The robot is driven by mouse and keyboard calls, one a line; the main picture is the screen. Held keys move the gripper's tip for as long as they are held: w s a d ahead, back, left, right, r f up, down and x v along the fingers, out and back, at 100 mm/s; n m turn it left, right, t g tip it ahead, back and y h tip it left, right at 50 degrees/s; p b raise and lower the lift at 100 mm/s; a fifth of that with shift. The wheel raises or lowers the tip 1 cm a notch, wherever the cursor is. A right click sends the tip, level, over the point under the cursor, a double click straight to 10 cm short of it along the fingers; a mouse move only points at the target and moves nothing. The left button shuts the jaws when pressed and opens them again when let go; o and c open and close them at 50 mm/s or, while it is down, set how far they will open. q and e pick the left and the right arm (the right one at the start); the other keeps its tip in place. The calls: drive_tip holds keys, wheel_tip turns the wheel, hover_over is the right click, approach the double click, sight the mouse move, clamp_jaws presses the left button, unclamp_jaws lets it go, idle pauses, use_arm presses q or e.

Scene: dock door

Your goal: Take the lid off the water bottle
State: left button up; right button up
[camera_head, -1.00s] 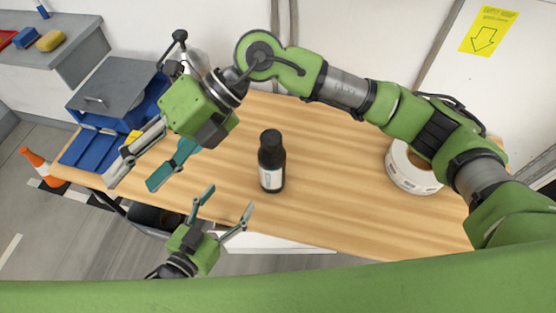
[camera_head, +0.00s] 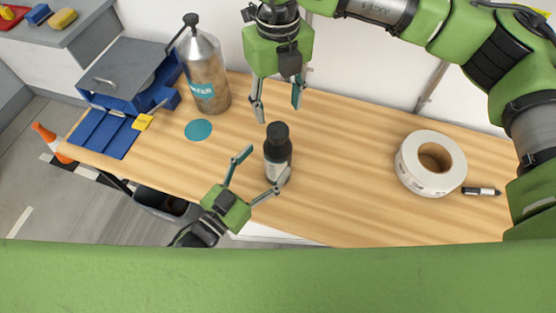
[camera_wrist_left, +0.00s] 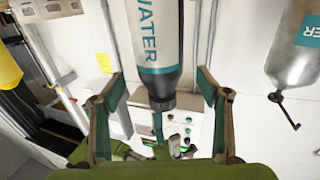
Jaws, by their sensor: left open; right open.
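My left gripper (camera_head: 265,161) is open beside the bottle's near left side; one finger overlaps the bottle in view, and contact cannot be told. Its fingers also show in the left wrist view (camera_wrist_left: 160,80). My right gripper (camera_head: 279,114) is open and empty, pointing down just beyond the lid.
A metal canister (camera_head: 207,72) with a lever top and teal label stands at the back left. A teal disc (camera_head: 198,130) lies before it. A blue box (camera_head: 128,75) is farther left. A white tape roll (camera_head: 445,175) and marker (camera_head: 481,191) lie right.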

sight(278, 148)
use_arm(q)
drive_tip(key=x, duration=0.5)
drive_tip(key=shift+w+d, duration=0.25)
drive_tip(key=shift+w, duration=0.1)
drive_tip(key=shift+c, duration=0.4)
